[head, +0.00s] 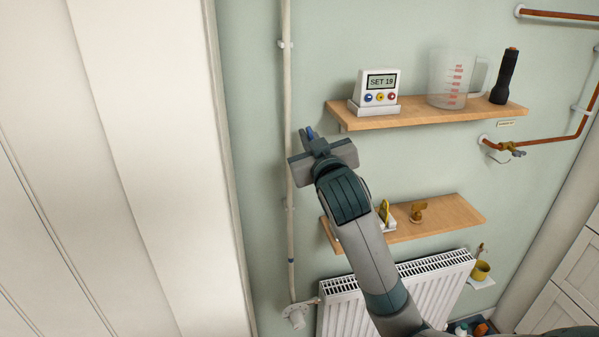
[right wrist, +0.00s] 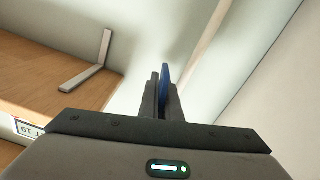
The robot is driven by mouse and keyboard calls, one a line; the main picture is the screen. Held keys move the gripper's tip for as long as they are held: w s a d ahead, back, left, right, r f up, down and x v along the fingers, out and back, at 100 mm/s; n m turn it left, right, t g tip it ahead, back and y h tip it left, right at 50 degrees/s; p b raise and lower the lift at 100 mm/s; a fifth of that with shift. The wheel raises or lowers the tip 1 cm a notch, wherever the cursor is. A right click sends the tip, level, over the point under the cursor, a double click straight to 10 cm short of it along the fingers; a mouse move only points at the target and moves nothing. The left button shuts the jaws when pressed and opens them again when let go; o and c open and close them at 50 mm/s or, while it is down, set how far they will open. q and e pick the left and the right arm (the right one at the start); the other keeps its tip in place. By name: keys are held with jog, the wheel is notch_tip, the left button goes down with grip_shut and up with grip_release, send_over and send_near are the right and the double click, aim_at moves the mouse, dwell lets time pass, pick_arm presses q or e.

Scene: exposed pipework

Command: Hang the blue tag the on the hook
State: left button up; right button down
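My right gripper (head: 314,141) is raised in front of the green wall, left of the upper shelf and close to the vertical pipe in the picture. It is shut on the blue tag (head: 310,132), which shows as a small blue sliver at the fingertips. In the right wrist view the blue tag (right wrist: 165,83) stands edge-on between the dark fingers (right wrist: 164,100) and sticks out past them. I cannot make out the hook for certain in either view. My left gripper is not in view.
The upper shelf (head: 430,118) holds a display unit (head: 378,90), a measuring jug (head: 450,80) and a black flashlight (head: 506,76). A vertical pipe (head: 288,90) runs down the wall. A lower shelf (head: 455,215) and radiator (head: 450,268) are below. A brass valve (head: 512,149) is at right.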

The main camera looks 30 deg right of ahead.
jog(key=shift+n+h, duration=0.3)
jog(key=d+r+p, duration=0.1)
jog(key=r, duration=0.4)
jog(key=d+r+p, duration=0.1)
jog(key=d+r, duration=0.1)
jog(key=r, duration=0.3)
jog(key=w+d+r+p, duration=0.1)
jog(key=d+r, duration=0.1)
jog(key=r, duration=0.3)
jog(key=s+d+r+p, duration=0.1)
jog(key=r, duration=0.5)
jog(key=s+d+r+n+p, duration=0.1)
jog(key=d+r+p, duration=0.1)
jog(key=r, duration=0.5)
jog(key=shift+s+d+r, duration=0.25)
jog(key=shift+s, duration=0.05)
jog(key=shift+a, duration=0.2)
jog(key=shift+n, duration=0.3)
jog(key=shift+w+a+f, duration=0.25)
jog(key=shift+w+a, duration=0.2)
jog(key=shift+a, duration=0.95)
jog(key=shift+w+a+f, duration=0.2)
jog(key=shift+w+a, duration=0.3)
jog(key=shift+a, duration=0.95)
jog(key=shift+w+a+f, duration=0.25)
jog(key=shift+w+a, duration=0.2)
jog(key=shift+a, duration=0.95)
jog(key=shift+a+f, duration=0.1)
